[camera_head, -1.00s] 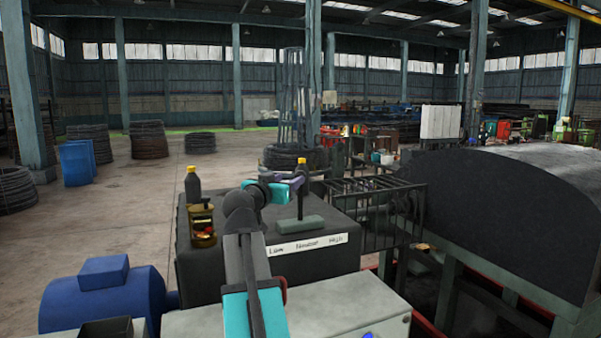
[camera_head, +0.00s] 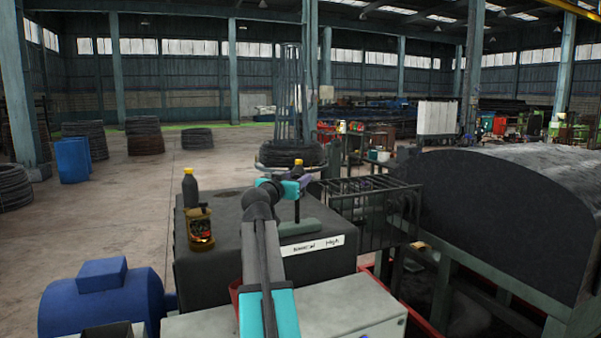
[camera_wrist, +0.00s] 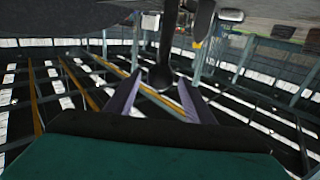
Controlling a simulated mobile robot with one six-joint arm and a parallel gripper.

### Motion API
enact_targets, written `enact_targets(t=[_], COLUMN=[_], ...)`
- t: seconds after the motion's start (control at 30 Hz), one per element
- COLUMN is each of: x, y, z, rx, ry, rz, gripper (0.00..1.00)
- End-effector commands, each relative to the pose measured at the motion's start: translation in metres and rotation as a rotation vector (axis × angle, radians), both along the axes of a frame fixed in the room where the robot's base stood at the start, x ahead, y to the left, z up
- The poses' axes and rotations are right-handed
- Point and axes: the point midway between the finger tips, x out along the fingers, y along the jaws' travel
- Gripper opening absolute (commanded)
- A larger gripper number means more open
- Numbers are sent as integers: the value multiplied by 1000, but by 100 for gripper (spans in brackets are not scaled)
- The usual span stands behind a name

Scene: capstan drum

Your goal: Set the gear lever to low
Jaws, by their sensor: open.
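The gear lever (camera_head: 297,211) is a thin dark rod standing roughly upright from a grey-green base on top of the dark gearbox housing (camera_head: 215,262). My gripper (camera_head: 301,183) is at the upper part of the lever. In the wrist view the lever's dark round knob (camera_wrist: 161,77) shows between my two purple fingers (camera_wrist: 159,98), with gaps on both sides. The gripper is open. I cannot tell whether a finger touches the lever.
A dark yellow-capped bottle (camera_head: 190,188) and an amber container (camera_head: 200,228) stand on the housing's left side. A blue motor (camera_head: 100,298) is at lower left. A black cage (camera_head: 375,215) and the large dark drum cover (camera_head: 500,220) are at right. Open floor lies left.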

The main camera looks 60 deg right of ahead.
Motion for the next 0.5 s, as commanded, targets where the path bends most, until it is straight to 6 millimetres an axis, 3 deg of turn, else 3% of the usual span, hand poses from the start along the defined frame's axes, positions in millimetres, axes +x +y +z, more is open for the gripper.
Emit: enact_targets(t=[0.2, 0.5], x=[5, 9], y=[-30, -49], z=[3, 1], rx=[1, 0], ry=[1, 1], rz=[-1, 1], gripper=[49, 49])
